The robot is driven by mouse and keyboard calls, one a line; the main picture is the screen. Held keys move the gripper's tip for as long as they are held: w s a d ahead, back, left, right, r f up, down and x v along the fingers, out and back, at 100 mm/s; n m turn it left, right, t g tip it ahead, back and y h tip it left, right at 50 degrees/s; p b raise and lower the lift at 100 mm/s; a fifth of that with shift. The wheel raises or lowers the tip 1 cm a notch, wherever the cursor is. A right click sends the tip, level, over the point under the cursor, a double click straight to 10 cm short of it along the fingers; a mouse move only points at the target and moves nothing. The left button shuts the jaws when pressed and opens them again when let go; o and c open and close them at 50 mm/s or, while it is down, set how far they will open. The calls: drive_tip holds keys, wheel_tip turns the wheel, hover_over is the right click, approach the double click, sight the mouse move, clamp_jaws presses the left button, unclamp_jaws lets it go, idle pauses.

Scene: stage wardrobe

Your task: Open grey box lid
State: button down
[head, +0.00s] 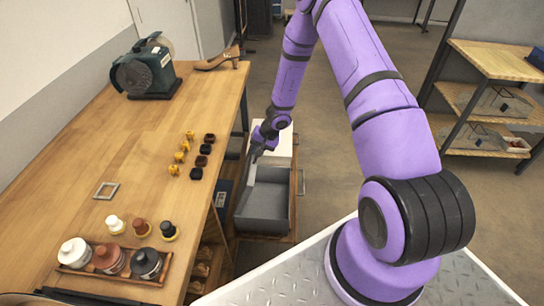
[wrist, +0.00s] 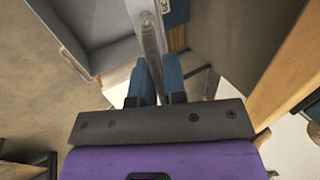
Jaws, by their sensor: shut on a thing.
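The grey box (head: 265,205) stands low beside the workbench, and its inside shows from above. Its lid (head: 248,168) appears as a thin grey strip standing up at the box's left side, seen nearly edge-on. My gripper (head: 257,149) is at the upper end of this strip. In the wrist view, my gripper's two blue fingers (wrist: 157,82) are shut on the lid's narrow grey edge (wrist: 148,30). The box (wrist: 85,58) lies to the left of the lid there. The lid's hinge is not clearly visible.
The wooden workbench (head: 130,125) runs along the left, close to the box. It bears a green machine (head: 146,72), a shoe (head: 220,60), small knobs and a tray (head: 110,279) of jars. A white block (head: 279,142) stands behind the box.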

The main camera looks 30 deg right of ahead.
drive_tip(key=shift+w+a+r, duration=0.25)
drive_tip(key=shift+w+a, duration=0.25)
drive_tip(key=shift+a, duration=0.2)
drive_tip(key=shift+w+a+r, duration=0.2)
drive_tip(key=shift+w+a, duration=0.25)
drive_tip(key=shift+a, duration=0.3)
drive_tip(key=shift+w+a+r, duration=0.25)
drive_tip(key=shift+w+a, duration=0.25)
drive_tip(key=shift+a, duration=0.2)
drive_tip(key=c, duration=1.2)
unclamp_jaws()
drive_tip(key=v, duration=1)
drive_tip(key=shift+r, duration=0.4)
drive_tip(key=shift+d, duration=0.1)
